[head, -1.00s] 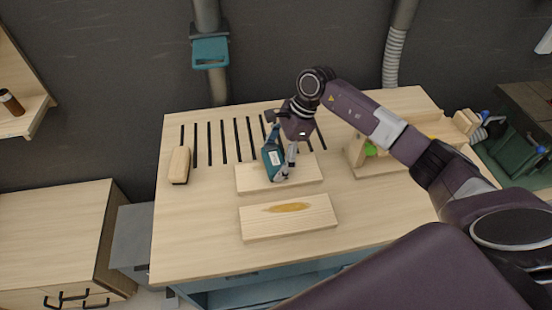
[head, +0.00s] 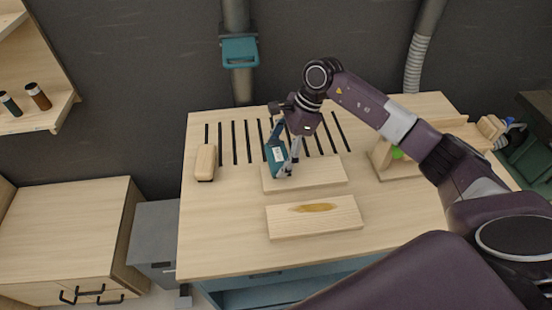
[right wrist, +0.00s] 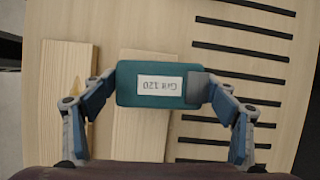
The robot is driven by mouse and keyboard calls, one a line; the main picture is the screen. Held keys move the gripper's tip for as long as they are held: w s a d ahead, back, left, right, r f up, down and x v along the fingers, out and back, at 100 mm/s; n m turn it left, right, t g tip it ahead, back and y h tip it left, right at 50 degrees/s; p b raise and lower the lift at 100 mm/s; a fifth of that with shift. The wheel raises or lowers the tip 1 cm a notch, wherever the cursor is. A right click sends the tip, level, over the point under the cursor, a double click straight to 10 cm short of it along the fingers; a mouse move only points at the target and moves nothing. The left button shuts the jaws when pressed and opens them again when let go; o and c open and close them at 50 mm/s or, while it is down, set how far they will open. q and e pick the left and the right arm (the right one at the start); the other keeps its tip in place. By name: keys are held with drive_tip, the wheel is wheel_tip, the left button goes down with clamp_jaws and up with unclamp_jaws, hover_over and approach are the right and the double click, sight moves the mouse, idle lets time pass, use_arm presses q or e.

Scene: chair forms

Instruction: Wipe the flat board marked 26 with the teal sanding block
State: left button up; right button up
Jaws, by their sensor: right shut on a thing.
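My right gripper (head: 282,160) is shut on the teal sanding block (head: 274,159). In the right wrist view the block (right wrist: 145,98) has a white label reading "Grit 120", upside down, with a finger at each end. The block is over the left part of the rear flat board (head: 318,175); I cannot tell whether they touch. The front flat board (head: 340,217) lies nearer and bears a yellow-brown stain (head: 313,208). I can read no number on either board. My left gripper is not in view.
A pale block with a dark underside (head: 205,160) stands left of the boards. Dark slots (head: 235,145) run across the workbench (head: 215,235) behind them. A wooden frame (head: 385,165) with something green stands to the right. The bench's front left is clear.

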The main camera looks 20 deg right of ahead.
drive_tip(key=shift+p+v, duration=0.35)
drive_tip(key=shift+v, duration=0.6)
drive_tip(key=shift+w+a+r+p, duration=0.15)
drive_tip(key=shift+r+p, duration=0.1)
drive_tip(key=shift+r, duration=0.35)
drive_tip(key=shift+s+a+r+p, duration=0.1)
drive_tip(key=shift+r+p, duration=0.15)
drive_tip(key=shift+r, duration=0.85)
